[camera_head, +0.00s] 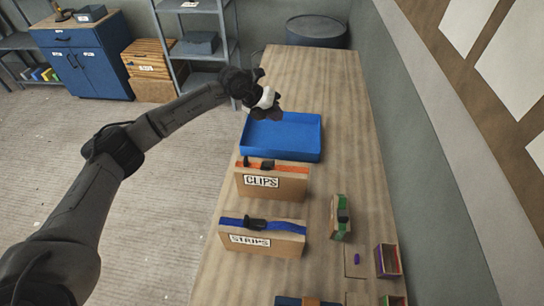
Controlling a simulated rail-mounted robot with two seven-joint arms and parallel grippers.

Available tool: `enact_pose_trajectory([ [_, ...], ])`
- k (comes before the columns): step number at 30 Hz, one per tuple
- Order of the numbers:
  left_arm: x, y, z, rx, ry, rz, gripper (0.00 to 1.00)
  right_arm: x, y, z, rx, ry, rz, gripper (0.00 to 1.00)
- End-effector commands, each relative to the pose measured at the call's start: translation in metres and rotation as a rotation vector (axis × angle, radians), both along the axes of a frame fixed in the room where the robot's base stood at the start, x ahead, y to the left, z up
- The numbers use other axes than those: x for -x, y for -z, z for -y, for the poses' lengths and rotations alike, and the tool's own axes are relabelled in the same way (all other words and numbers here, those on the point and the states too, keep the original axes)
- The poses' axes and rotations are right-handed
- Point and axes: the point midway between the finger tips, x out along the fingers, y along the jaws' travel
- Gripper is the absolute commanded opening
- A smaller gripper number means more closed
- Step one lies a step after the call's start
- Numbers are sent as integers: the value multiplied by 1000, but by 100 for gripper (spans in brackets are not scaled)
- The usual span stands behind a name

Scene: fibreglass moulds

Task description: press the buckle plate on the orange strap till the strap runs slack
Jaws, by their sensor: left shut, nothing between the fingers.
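The orange strap (292,170) lies over the top of the cardboard box marked CLIPS (243,185) on the wooden bench. A dark buckle plate (267,164) sits on the strap near its middle, with another small dark piece to its left. Whether the strap is taut is too small to tell. My left gripper (266,111) is shut and empty, above the far edge of the blue tray and apart from the strap and buckle. My right gripper is out of view.
The blue tray (318,140) stands just behind the CLIPS box. In front is a STRIPS box (287,246) with a blue strap (285,226). A green-strapped box (341,220) and small bins (386,262) stand to the right. The wall bounds the bench on the right.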

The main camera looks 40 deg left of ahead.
Motion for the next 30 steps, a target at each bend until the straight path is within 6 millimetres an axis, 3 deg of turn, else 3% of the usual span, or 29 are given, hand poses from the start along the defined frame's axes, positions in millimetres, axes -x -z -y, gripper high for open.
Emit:
enact_pose_trajectory([
  [6,30,22,-16,-99,-38,-241,0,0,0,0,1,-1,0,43],
  [14,55,31,-23,-132,-91,-426,0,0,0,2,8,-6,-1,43],
  [30,56,32,-23,-114,-139,-452,0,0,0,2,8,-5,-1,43],
])
